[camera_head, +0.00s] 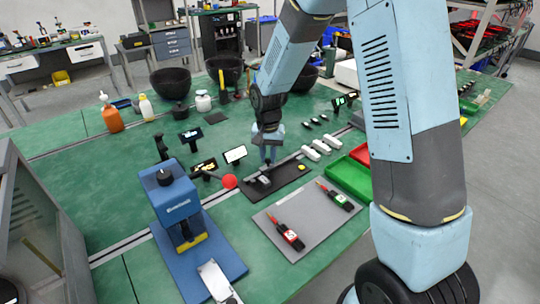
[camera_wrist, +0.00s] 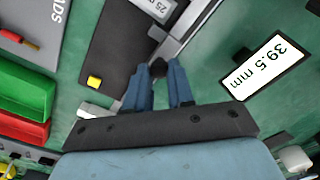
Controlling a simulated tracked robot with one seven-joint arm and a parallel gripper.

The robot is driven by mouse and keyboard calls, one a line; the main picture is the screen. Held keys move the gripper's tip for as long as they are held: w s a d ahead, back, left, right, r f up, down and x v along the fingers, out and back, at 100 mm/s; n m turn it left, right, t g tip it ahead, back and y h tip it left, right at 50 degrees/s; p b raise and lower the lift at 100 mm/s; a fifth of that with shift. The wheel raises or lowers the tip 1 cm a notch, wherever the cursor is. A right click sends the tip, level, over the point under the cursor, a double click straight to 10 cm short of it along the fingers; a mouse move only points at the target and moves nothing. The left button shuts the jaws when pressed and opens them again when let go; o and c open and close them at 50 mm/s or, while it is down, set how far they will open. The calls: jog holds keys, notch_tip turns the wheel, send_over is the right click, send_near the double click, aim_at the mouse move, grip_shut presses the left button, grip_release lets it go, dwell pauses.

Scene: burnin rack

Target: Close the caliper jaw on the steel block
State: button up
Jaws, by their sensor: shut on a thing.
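The silver caliper (camera_wrist: 188,30) lies on a black base (camera_wrist: 118,38), which also shows on the bench in the head view (camera_head: 292,176). The steel block (camera_wrist: 160,7), marked "25" and partly cut off by the frame, sits beside the caliper's metal edge. My gripper (camera_wrist: 158,76) is shut on a small dark knob (camera_wrist: 158,66) of the caliper's sliding jaw; its fingers hide part of it. In the head view my gripper (camera_head: 268,157) points down over the caliper. A display (camera_wrist: 265,67) reads 39.5 mm.
A yellow button (camera_wrist: 94,81) is on the base. Green (camera_head: 350,178) and red (camera_head: 361,154) bins stand to the right in the head view. A grey mat with probes (camera_head: 270,222) lies in front, and a blue press (camera_head: 178,205) with a red ball stands left.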

aim_at(265, 167)
jog(key=shift+s+a, duration=0.4)
jog(key=shift+a, duration=0.25)
jog(key=o, duration=0.8)
jog(key=shift+r, duration=0.1)
notch_tip(265, 167, up, 14)
jog(key=shift+f, duration=0.25)
dwell(0.4)
